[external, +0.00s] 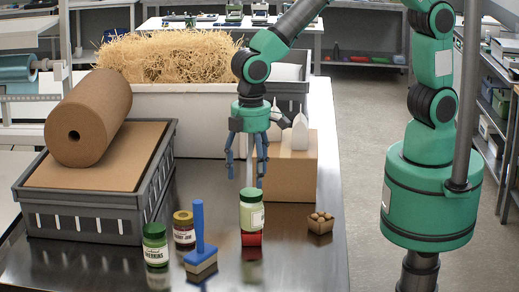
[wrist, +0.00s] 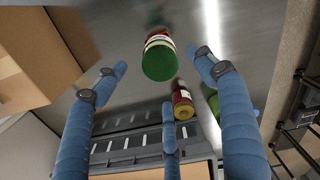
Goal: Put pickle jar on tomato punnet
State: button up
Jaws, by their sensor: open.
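A pale green jar with a green lid (external: 252,214), which looks like the pickle jar, appears upright on a small red punnet (external: 251,239), likely the tomato punnet. The jar hides most of the punnet. In the wrist view the jar's green lid (wrist: 159,64) faces the camera, between the fingers. My gripper (external: 246,178) is open and empty, its blue fingers pointing down just above and behind the jar. The fingers also show spread in the wrist view (wrist: 163,88). No finger visibly touches the jar.
A gherkins jar (external: 155,246), a dark jar (external: 184,230) and a blue-handled brush (external: 199,235) stand at left front. A small punnet of brown items (external: 320,222) sits at right. A cardboard box (external: 291,178) and a grey crate (external: 100,215) with a paper roll stand around.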

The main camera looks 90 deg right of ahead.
jog(key=s+d+r+m+t, duration=0.1)
jog(key=s+d+r, duration=0.3)
jog(key=d+r, duration=0.5)
jog(key=s+d+r+m+t, duration=0.2)
jog(key=s+d+r, duration=0.1)
jog(key=d+r, duration=0.6)
jog(key=s+d+r+m+t, duration=0.1)
jog(key=s+d+r, duration=0.2)
jog(key=s+d, duration=0.2)
jog(key=s+d+r+m+t, duration=0.1)
jog(key=s+d+r, duration=0.3)
jog(key=s, duration=0.7)
jog(key=shift+s+d+t, duration=0.3)
jog(key=shift+s+d, duration=0.05)
jog(key=shift+d, duration=0.9)
notch_tip(320, 180, down, 8)
jog(key=b, duration=0.8)
jog(key=shift+r, duration=0.15)
